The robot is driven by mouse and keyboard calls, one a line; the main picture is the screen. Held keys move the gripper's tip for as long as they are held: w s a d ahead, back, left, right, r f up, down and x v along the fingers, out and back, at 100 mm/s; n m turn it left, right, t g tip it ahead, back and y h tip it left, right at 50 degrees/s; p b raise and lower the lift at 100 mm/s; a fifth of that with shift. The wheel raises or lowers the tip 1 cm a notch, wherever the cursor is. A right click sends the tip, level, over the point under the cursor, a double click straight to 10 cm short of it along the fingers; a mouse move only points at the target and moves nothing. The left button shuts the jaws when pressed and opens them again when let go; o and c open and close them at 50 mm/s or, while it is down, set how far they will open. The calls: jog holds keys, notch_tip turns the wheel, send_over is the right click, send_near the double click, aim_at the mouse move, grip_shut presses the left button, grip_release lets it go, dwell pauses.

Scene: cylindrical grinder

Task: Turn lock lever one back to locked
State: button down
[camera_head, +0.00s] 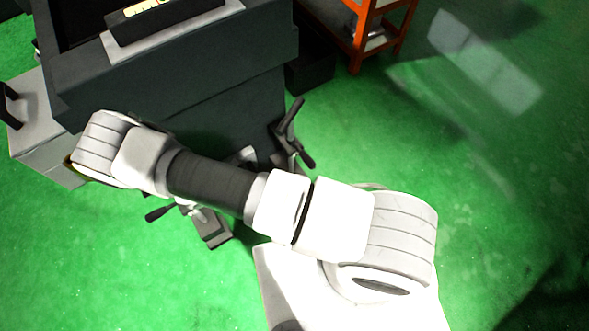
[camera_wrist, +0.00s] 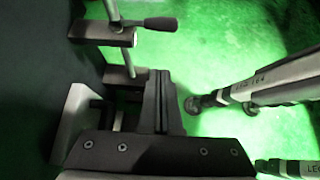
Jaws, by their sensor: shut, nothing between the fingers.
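In the wrist view, my gripper (camera_wrist: 158,98) has its two dark fingers together, with nothing between them. A lever with a black handle (camera_wrist: 160,24) points right from a dark block (camera_wrist: 102,33) on a metal rod, beyond and left of the fingertips. A gap shows between the fingers and this lever. In the head view, a black lever handle (camera_head: 159,213) shows below my arm, and further black handles (camera_head: 292,116) show right of the machine. I cannot tell which is lock lever one or whether it is locked. My gripper is hidden in the head view.
The dark grey machine body (camera_head: 190,85) stands behind my arm. A grey box (camera_head: 42,125) is at its left, an orange rack (camera_head: 359,38) at the back right. Light rods (camera_wrist: 265,80) with lettering cross the wrist view's right side. Green floor is open at right.

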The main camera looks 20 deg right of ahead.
aim_at(302, 154)
jog(key=d+r+b+x, duration=0.1)
jog(key=r+b+x, duration=0.1)
jog(key=x, duration=1.1)
jog(key=shift+w+d, duration=0.2)
jog(key=shift+d, duration=0.05)
